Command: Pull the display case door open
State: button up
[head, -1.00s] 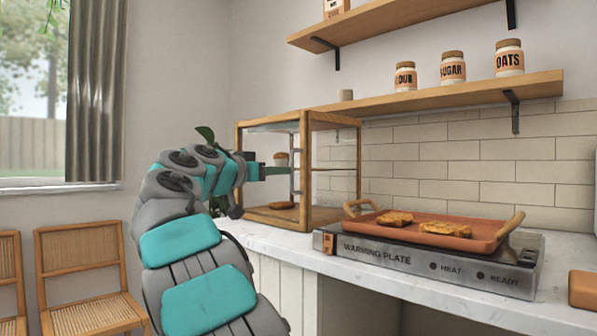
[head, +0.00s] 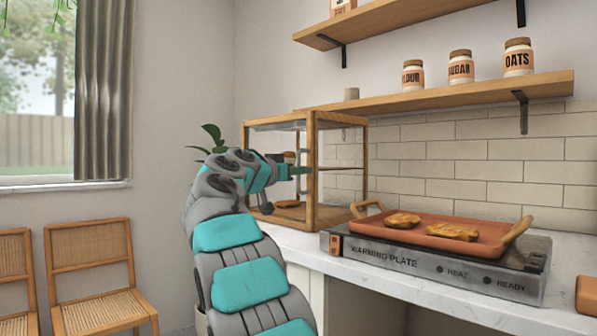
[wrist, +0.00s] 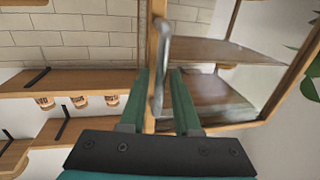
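The display case (head: 312,165) is a wooden-framed glass box on the counter. Its door looks closed, with a vertical wooden edge (wrist: 153,35) and a metal bar handle (wrist: 161,62) in the wrist view. My gripper (head: 302,170) is at the case's front in the head view. In the wrist view, my gripper's green fingers (wrist: 160,88) stand apart on either side of the handle. A narrow gap shows between them, and I see no clear grip on the handle.
A warming plate (head: 440,272) with a terracotta tray (head: 470,248) of pastries stands right of the case. A shelf with jars (head: 461,68) hangs above. A plant (head: 212,140) is behind my arm. Two chairs (head: 100,290) are at the left.

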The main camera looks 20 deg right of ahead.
grip_shut()
dwell(1.1)
